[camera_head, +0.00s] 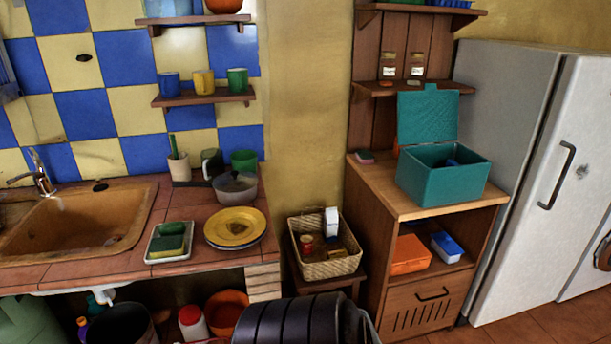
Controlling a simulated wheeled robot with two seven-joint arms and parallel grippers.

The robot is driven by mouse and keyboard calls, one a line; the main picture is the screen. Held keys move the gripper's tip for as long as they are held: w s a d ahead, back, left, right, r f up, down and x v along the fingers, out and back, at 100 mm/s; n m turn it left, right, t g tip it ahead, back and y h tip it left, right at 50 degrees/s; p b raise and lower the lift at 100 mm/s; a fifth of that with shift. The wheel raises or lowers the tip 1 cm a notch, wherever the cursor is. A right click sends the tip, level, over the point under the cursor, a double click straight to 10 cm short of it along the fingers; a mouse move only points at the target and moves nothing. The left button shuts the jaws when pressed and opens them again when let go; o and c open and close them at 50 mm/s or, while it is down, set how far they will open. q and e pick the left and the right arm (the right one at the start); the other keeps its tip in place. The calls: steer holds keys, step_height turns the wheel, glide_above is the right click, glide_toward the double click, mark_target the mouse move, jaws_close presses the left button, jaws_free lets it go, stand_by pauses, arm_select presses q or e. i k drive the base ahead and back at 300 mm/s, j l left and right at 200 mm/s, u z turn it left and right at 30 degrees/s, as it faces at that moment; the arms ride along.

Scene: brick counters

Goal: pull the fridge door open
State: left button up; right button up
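The fridge (505,90) is tall and pale grey-white and stands at the right of the head view. Its front door (585,120) looks shut, with a dark seam along the edge toward the grey side panel. A dark vertical bar handle (558,175) is on the door, near that left edge. The top right of the door is cut off by the picture edge. Neither of my grippers shows in the view, and nothing is seen touching the handle.
A wooden cabinet (362,205) stands left of the fridge, with an open teal box (440,182) on top. A wicker basket (330,268) sits farther left. The tiled counter with a sink (75,232) is at the left. Brown floor (540,325) shows before the fridge.

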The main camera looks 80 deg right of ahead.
mark_target(564, 193)
steer(key=z, duration=4.4)
